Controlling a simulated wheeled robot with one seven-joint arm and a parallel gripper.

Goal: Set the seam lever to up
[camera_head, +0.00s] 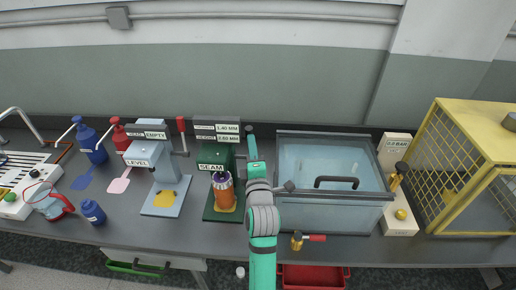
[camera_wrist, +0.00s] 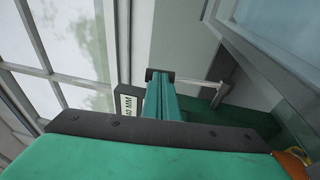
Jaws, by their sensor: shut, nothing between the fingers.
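The seamer (camera_head: 216,160) is a dark green machine labelled SEAM, with a millimetre display on top and an orange can with a dark top on its base. Its seam lever, a thin grey rod with a black knob (camera_head: 249,129), is at its right side. In the wrist view the rod (camera_wrist: 200,82) runs from the machine to the black knob (camera_wrist: 160,75). My gripper (camera_head: 252,147) is shut and empty, its green fingers (camera_wrist: 163,98) close by the knob. I cannot tell whether they touch it. My gripper and arm hide part of the lever's surroundings in the head view.
A glass-sided tank (camera_head: 330,215) with a black handle stands close to the right of my arm. The filler (camera_head: 150,160) with a red-handled lever stands left of the seamer. A yellow cage (camera_head: 465,170) is at the far right. A red-handled brass valve is at the front edge.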

